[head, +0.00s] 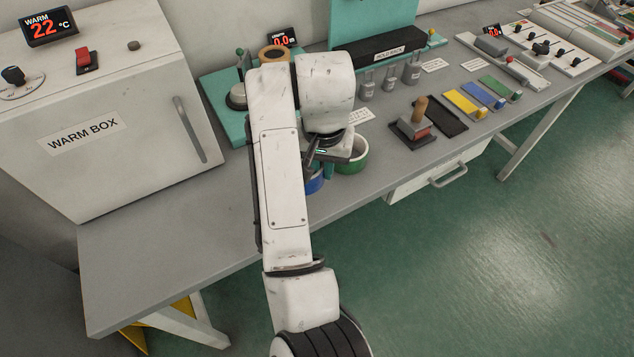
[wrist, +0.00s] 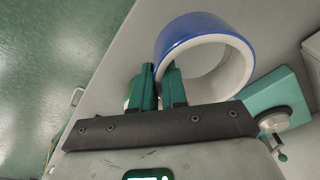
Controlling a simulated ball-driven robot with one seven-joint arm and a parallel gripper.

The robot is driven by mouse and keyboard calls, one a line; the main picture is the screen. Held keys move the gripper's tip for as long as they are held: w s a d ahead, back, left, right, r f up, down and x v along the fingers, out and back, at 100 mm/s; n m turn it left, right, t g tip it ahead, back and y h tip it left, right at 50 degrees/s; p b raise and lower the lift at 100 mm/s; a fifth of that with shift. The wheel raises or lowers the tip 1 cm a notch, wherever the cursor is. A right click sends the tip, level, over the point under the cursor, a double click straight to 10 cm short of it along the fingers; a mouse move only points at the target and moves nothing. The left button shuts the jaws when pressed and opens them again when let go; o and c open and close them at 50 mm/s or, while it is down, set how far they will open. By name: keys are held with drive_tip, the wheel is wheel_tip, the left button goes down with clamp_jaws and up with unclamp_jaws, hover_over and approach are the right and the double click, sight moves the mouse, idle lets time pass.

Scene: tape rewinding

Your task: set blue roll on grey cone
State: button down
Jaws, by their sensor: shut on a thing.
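The blue roll (wrist: 205,27), a blue ring with a white inner wall, is held at its near edge by my gripper (wrist: 160,72) in the wrist view. The green fingers are shut on the roll's wall. In the head view the blue roll (head: 315,184) shows partly beside my arm, which hides the rest; my gripper (head: 327,170) is mostly hidden too. A grey rounded piece (head: 238,96), likely the grey cone, stands on the teal base at the left. It also shows at the right of the wrist view (wrist: 273,122), apart from the roll.
A green roll (head: 355,160) stands on the bench beside my gripper. The warm box (head: 130,110) is at the left. Grey weights (head: 388,80), a stamp (head: 418,120) and coloured strips (head: 483,95) lie to the right. The front-left bench top (head: 170,240) is clear.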

drive_tip(key=shift+w+a+f, duration=0.55)
drive_tip(key=shift+w+f, duration=0.15)
drive_tip(key=shift+f, duration=0.15)
drive_tip(key=shift+w+a+f+p, duration=0.1)
drive_tip(key=shift+f+p, duration=0.3)
drive_tip(key=shift+f, duration=1.3)
drive_tip(key=shift+f, duration=0.15)
drive_tip(key=c, duration=1.1)
unclamp_jaws()
drive_tip(key=shift+c, duration=0.2)
wheel_tip(320, 180, up, 12)
drive_tip(key=s+p, duration=0.1)
drive_tip(key=shift+s+p, duration=0.2)
drive_tip(key=shift+p, duration=0.1)
